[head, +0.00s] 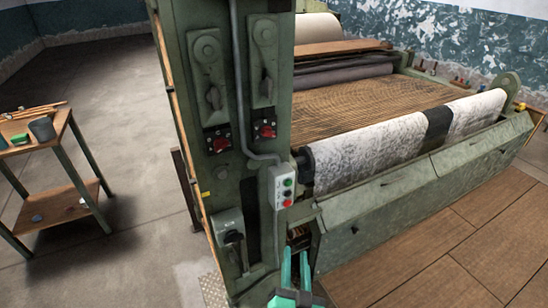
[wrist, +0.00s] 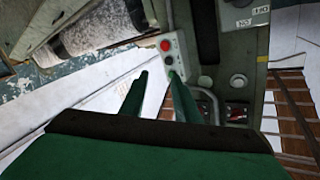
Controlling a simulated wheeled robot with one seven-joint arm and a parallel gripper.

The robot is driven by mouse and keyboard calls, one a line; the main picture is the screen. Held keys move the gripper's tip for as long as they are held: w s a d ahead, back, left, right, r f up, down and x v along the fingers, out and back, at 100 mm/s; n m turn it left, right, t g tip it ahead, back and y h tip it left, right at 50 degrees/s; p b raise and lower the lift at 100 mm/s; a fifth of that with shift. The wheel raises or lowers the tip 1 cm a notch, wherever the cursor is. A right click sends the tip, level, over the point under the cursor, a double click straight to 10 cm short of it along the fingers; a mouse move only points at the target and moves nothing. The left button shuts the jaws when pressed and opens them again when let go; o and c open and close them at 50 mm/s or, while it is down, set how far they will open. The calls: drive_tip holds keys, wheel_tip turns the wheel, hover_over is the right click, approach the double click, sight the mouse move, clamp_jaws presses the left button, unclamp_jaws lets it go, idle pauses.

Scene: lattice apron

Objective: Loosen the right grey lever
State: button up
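The right grey lever (head: 267,87) hangs roughly upright on the right-hand green plate, high on the machine's green post. The left grey lever (head: 213,97) is on a similar plate to its left. My gripper (head: 295,255) is at the bottom of the head view, well below the levers and below the push-button box. Its two green fingers are apart with nothing between them. In the wrist view my gripper (wrist: 160,85) also shows open and empty. I cannot make out either grey lever in the wrist view.
Red switches (head: 265,129) sit below the levers. A push-button box (head: 282,187) and a conduit (head: 238,90) stick out from the post. The patterned roller (head: 385,148) and green trough (head: 420,185) lie to the right. A small table (head: 50,145) stands left, with open floor between.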

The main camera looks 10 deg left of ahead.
drive_tip(key=w+r+n+y, duration=0.1)
drive_tip(key=w+r+y, duration=0.1)
drive_tip(key=w+r, duration=0.5)
drive_tip(key=n+g+y, duration=0.3)
drive_tip(key=n+y, duration=0.3)
drive_tip(key=n, duration=0.3)
approach(270, 88)
drive_tip(key=x, duration=0.8)
clamp_jaws()
